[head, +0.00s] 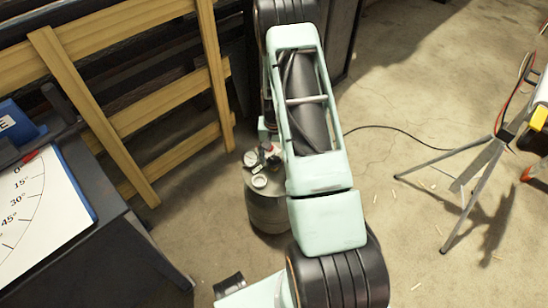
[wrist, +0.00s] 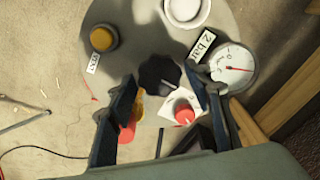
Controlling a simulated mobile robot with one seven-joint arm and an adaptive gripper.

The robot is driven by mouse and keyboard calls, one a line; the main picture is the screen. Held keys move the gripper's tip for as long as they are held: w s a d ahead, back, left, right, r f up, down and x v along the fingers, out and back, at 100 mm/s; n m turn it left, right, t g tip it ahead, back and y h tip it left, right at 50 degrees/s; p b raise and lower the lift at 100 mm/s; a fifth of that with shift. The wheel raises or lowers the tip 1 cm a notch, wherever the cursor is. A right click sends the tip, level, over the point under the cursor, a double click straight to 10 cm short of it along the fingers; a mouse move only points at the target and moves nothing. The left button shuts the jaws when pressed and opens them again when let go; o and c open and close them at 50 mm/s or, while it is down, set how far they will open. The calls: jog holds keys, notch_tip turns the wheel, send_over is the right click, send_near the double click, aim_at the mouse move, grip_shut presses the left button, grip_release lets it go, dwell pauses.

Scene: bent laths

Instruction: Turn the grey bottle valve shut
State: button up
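The grey bottle (head: 268,212) stands on the floor beside my arm in the head view. Its round grey top (wrist: 135,22) fills much of the wrist view. A dark lobed knob (wrist: 158,72), which looks like the grey valve, sits near the middle of the top. My gripper (wrist: 161,76) is open, with one finger to the left of this knob and one to the right. Small gaps seem to show on both sides; I cannot tell whether either finger touches it.
A wooden frame (head: 140,120) stands left of the bottle.

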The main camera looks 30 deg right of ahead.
aim_at(274, 160)
jog(key=shift+o, duration=0.5)
notch_tip(274, 160, up, 12)
dwell(0.3)
dwell(0.3)
